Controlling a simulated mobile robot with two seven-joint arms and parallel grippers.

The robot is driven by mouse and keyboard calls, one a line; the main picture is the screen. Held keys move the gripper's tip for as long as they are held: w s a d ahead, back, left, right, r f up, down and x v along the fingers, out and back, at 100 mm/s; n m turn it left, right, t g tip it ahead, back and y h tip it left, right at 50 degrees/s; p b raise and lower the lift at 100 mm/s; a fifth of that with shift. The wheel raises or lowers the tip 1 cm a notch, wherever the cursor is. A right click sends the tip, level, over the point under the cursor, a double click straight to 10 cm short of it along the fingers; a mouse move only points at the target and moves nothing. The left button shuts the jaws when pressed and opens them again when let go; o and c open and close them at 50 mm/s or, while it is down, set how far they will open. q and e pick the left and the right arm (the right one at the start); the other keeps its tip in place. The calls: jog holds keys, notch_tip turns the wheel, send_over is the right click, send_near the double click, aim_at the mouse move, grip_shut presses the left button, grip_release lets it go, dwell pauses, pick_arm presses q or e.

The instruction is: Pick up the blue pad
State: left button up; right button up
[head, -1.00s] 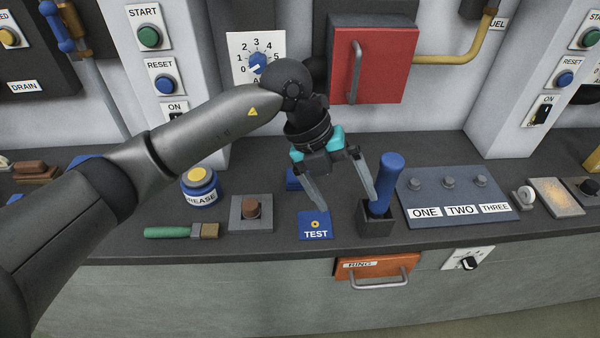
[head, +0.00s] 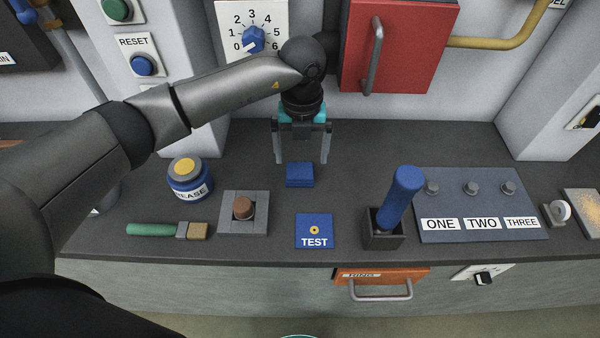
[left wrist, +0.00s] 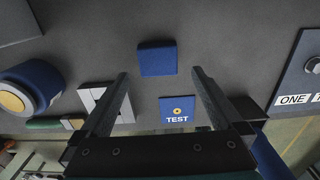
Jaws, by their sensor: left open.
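The blue pad (head: 299,175) is a small plain blue block lying on the dark counter, behind the blue TEST plate (head: 314,231). My left gripper (head: 303,161) is open and empty, pointing down, with its two fingers to either side of the pad's far edge in the head view. In the left wrist view the pad (left wrist: 157,58) lies beyond the fingertips, between their lines, and does not touch them. My right gripper is not in view.
A blue handle (head: 401,196) stands in a dark holder right of the TEST plate. The ONE TWO THREE panel (head: 470,205) is at right. The counter behind the pad is clear.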

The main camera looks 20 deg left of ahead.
aim_at(300, 169)
pick_arm(q)
jog(key=shift+a+f, duration=0.15)
jog(key=shift+f, duration=3.05)
jog(key=c, duration=1.2)
